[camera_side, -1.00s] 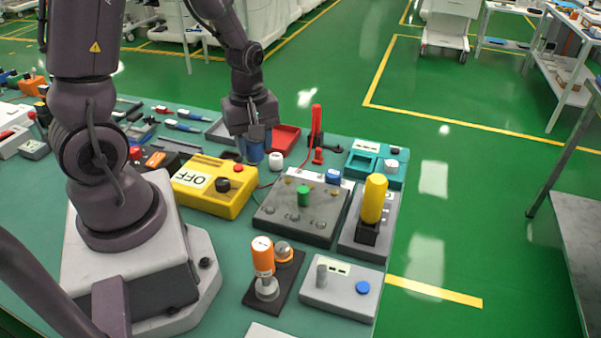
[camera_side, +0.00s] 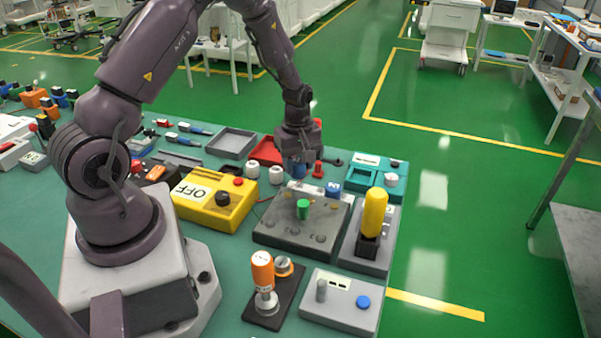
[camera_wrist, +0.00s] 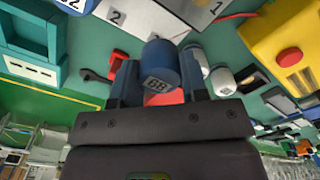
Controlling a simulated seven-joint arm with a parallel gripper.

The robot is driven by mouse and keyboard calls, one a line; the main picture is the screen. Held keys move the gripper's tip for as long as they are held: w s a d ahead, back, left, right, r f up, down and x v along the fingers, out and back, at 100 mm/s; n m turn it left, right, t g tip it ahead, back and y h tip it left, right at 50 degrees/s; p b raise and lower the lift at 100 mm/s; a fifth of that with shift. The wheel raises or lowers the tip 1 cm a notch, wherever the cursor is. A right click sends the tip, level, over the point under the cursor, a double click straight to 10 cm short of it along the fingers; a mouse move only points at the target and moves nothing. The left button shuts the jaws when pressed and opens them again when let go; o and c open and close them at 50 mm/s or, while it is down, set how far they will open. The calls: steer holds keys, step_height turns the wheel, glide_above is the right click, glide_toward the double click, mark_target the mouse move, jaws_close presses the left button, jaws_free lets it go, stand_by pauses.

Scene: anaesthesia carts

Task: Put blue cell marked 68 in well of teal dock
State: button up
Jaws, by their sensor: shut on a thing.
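The blue cell marked 68 (camera_wrist: 160,68) is between my gripper's fingers, its number showing in the wrist view. In the side view the blue cell (camera_side: 299,171) hangs below my gripper (camera_side: 298,160), behind the grey fixture. My gripper (camera_wrist: 158,88) is shut on it. The teal dock (camera_side: 398,186) stands to the right of my gripper at the table's far right, with a rectangular well on its left side and a white knob on its right. It also shows in the wrist view, at upper left (camera_wrist: 54,38), apart from the cell.
A grey fixture (camera_side: 275,236) with a green cylinder stands in front of my gripper; another blue piece (camera_side: 333,189) is at its back. A yellow cylinder (camera_side: 375,210) stands upright near the dock. White cylinders (camera_side: 277,175), a red tray (camera_side: 262,148) and a yellow OFF box (camera_side: 205,210) lie left.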

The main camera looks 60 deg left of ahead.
mark_target(300, 174)
steer(key=shift+w+a+f, duration=0.1)
steer(key=shift+w+f, duration=0.1)
steer(key=shift+f, duration=0.75)
steer(key=shift+w+a+f, duration=0.1)
steer(key=shift+w+f, duration=0.1)
steer(key=shift+f, duration=0.75)
steer(key=shift+f, duration=0.15)
steer(key=shift+f, duration=0.1)
steer(key=o, duration=0.9)
steer(key=shift+o, duration=0.2)
